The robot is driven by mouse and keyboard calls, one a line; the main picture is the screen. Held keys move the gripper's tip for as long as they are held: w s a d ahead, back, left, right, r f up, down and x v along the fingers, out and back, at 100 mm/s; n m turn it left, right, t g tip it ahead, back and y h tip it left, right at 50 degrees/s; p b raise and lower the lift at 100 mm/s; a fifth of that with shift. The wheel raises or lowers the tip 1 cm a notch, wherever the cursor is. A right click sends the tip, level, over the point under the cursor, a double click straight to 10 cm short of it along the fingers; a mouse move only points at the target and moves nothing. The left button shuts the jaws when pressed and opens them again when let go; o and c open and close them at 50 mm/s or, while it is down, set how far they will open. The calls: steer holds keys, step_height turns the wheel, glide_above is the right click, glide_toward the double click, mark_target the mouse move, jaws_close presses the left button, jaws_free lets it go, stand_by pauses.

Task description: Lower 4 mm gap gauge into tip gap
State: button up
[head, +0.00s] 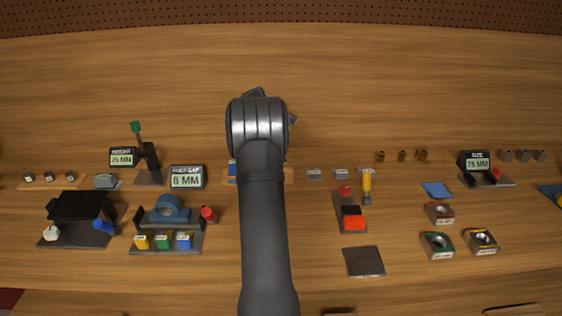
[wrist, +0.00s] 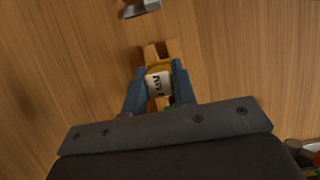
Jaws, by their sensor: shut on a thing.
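My gripper (wrist: 160,72) is in the wrist view, its two blue-grey fingers shut on a yellow-edged piece with a white label, the gap gauge (wrist: 158,84). The label ends in "MM"; its number is not clear. A bit of green shows just below it, between the fingers. In the head view my own arm hides the gripper tips and the gauge. I cannot tell the tip gap in either view.
A display (head: 186,177) reads "8 MM". A wooden block with blue parts (head: 232,172) is partly hidden behind my arm. A yellow-handled tool (head: 367,183) and a dark square plate (head: 364,261) lie to the right.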

steer(key=s+d+r, duration=0.7)
steer(key=d, duration=0.3)
steer(key=s+d+f, duration=0.1)
steer(key=s+d, duration=0.9)
steer(key=s, duration=0.5)
steer(key=shift+s+d, duration=0.25)
steer(key=shift+f, duration=0.2)
steer(key=shift+f, duration=3.1)
steer(key=shift+f, duration=1.4)
steer(key=o, duration=1.1)
steer(key=shift+c, duration=0.2)
